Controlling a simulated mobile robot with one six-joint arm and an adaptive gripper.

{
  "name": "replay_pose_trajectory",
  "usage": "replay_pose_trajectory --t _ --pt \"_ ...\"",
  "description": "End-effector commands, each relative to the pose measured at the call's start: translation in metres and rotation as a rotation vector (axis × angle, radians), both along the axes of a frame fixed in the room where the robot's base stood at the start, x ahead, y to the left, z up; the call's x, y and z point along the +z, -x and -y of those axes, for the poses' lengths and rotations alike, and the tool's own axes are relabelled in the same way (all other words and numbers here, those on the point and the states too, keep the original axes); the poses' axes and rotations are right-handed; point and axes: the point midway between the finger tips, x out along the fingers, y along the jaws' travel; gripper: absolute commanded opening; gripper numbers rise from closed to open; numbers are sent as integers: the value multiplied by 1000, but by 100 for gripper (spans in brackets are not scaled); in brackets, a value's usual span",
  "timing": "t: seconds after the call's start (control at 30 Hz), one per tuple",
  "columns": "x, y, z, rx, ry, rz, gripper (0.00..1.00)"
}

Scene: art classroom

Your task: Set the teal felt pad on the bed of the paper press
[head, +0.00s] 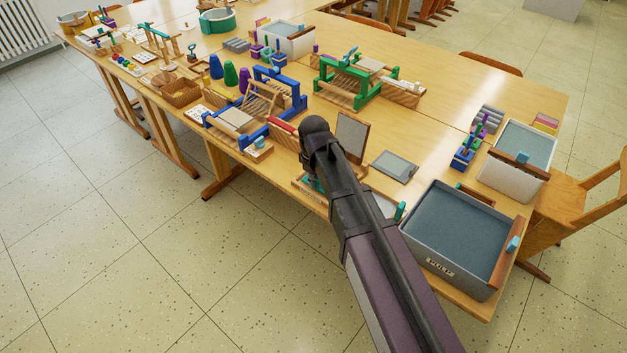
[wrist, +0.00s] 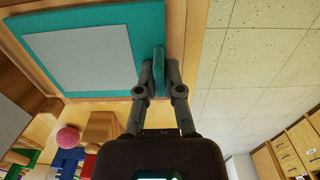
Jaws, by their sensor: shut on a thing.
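The teal felt pad (wrist: 92,88) shows large in the wrist view with a pale grey sheet lying on it. A teal upright tab (wrist: 158,72) stands at its right edge, and my gripper (wrist: 159,80) is shut on this tab. A wooden surface with a raised edge (wrist: 185,28) surrounds the pad, close by it; I cannot tell whether the pad rests on it or hangs just above. In the head view my arm hides my gripper and most of this spot; only a wooden base with a bit of teal (head: 319,184) shows. An upright grey board (head: 351,138) stands behind it.
A grey vat marked PULP (head: 440,268) stands to the right, with a flat grey screen (head: 394,167) behind it. A blue press-like frame (head: 275,100) and a green one (head: 350,85) stand farther back. The table's front edge is close.

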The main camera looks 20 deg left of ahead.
Motion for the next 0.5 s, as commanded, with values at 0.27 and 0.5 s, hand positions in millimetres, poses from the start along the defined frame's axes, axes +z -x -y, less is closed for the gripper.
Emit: replay_pose_trajectory --t 0.27,0.5 --pt "0 0 0 0 0 0 0" --pt "0 0 0 0 0 0 50"
